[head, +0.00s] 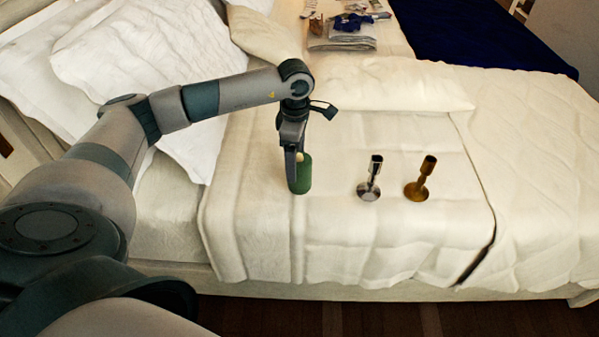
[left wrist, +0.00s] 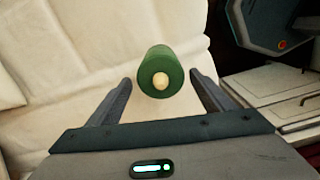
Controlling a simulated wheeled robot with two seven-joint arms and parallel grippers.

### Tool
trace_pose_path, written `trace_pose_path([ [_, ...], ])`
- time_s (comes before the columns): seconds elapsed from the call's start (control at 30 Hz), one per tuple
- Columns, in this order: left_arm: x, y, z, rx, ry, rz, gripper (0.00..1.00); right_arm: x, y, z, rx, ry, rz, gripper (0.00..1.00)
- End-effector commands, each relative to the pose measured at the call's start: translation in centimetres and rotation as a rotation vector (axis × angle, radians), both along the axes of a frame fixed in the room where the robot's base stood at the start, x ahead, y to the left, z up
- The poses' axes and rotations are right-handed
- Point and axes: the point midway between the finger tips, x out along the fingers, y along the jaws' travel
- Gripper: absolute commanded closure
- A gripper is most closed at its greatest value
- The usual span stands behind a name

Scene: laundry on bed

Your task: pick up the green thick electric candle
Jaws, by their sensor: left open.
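The green thick electric candle (head: 304,177) stands upright on the cream bedspread, with a pale flame tip on top. My left gripper (head: 294,175) points down at it from above and covers part of its left side in the head view. In the left wrist view the candle (left wrist: 160,68) shows from above, between and a little beyond the two fingertips of my left gripper (left wrist: 160,84). The fingers are open, with a visible gap on each side of the candle. My right gripper is in neither view.
A silver candlestick (head: 370,182) and a brass candlestick (head: 421,182) stand on the bed to the right of the candle. Folded clothes (head: 342,38) lie at the back. White pillows (head: 150,65) are at the left. The bedspread (head: 335,235) in front is clear.

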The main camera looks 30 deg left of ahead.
Motion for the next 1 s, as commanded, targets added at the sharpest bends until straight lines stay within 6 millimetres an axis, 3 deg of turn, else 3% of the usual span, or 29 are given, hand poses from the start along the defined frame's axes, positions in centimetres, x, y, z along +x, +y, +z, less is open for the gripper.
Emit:
trace_pose_path([
  [0.3, 0.0, -0.1, -0.3, -0.001, 0.002, 0.000, 0.26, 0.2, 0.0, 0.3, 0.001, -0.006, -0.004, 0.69],
  [0.7, 0.0, -0.8, -4.6, 0.000, 0.003, 0.001, 0.26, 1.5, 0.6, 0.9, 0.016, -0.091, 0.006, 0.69],
  [1.0, 0.0, -0.8, -5.2, 0.000, 0.000, 0.000, 0.26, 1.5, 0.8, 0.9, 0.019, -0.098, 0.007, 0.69],
])
